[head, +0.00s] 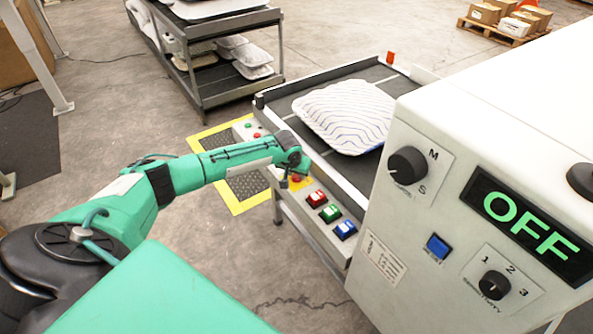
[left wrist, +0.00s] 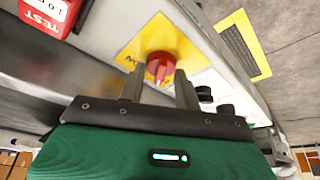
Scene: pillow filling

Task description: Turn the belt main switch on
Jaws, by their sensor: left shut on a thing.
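The belt main switch is a red rotary knob (left wrist: 160,67) on a yellow plate (left wrist: 150,38), on the conveyor's side rail. In the head view only a bit of the red knob (head: 296,178) shows below my left gripper (head: 295,170). In the left wrist view the two fingers of my left gripper (left wrist: 160,88) stand on either side of the knob and are shut on it. Dark lettering on the plate is partly hidden. My right gripper is in neither view.
Red, green and blue push buttons (head: 331,213) sit along the rail beside the switch. A striped pillow (head: 345,115) lies on the belt. The white machine (head: 470,130) at right has knobs and a display (head: 527,225) reading OFF. A shelf cart (head: 230,85) stands behind.

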